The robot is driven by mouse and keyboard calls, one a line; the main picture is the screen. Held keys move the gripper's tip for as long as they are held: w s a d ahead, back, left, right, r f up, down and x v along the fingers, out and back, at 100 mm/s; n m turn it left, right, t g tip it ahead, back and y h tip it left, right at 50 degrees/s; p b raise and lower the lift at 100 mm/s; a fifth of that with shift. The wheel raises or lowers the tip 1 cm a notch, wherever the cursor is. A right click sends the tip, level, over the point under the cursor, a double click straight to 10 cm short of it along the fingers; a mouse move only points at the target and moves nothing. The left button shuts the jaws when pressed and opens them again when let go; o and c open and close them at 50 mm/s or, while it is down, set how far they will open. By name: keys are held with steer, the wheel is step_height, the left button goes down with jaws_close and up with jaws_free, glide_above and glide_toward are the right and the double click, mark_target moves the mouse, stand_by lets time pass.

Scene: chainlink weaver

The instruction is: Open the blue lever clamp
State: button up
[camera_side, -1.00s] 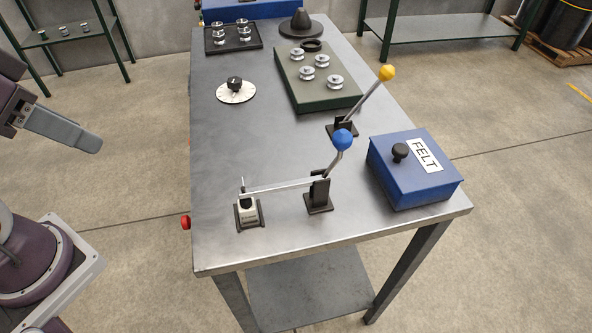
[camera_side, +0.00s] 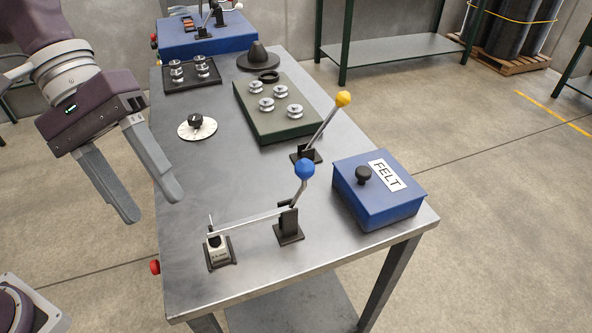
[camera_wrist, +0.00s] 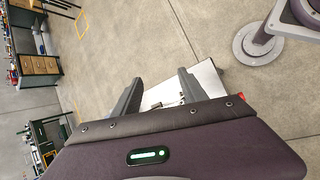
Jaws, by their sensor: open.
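The blue lever clamp (camera_side: 289,224) stands on the metal table's near part. Its lever rises up and slightly right, ending in a blue ball knob (camera_side: 304,168). Its long arm (camera_side: 250,220) reaches left, with its tip over a small pale block on a dark base (camera_side: 218,250). My gripper (camera_side: 154,207) is open and empty, off the table's left edge and apart from the clamp. In the wrist view, my gripper (camera_wrist: 158,88) shows two spread fingers, with part of the table between and beyond them; the clamp cannot be made out there.
A second lever with a yellow knob (camera_side: 343,99) stands behind the blue one. A blue FELT box (camera_side: 370,205) is to the right. A dial (camera_side: 197,127), a green board with spools (camera_side: 285,122) and a dark tray (camera_side: 191,76) lie farther back. The table's left middle is clear.

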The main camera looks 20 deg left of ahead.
steer(key=w+d+f+n+g+h, duration=0.2)
steer(key=w+d+n+h, duration=0.35)
steer(key=w, duration=0.35)
steer(key=n+t+h, duration=0.4)
steer(key=n+h, duration=0.2)
steer(key=n, duration=0.1)
glide_toward(305, 167)
steer(key=d, duration=0.8)
steer(key=shift+w+d+f, duration=0.25)
steer(key=shift+w+f, duration=0.1)
steer(key=shift+w, duration=0.05)
steer(key=shift+d, duration=0.55)
jaws_close()
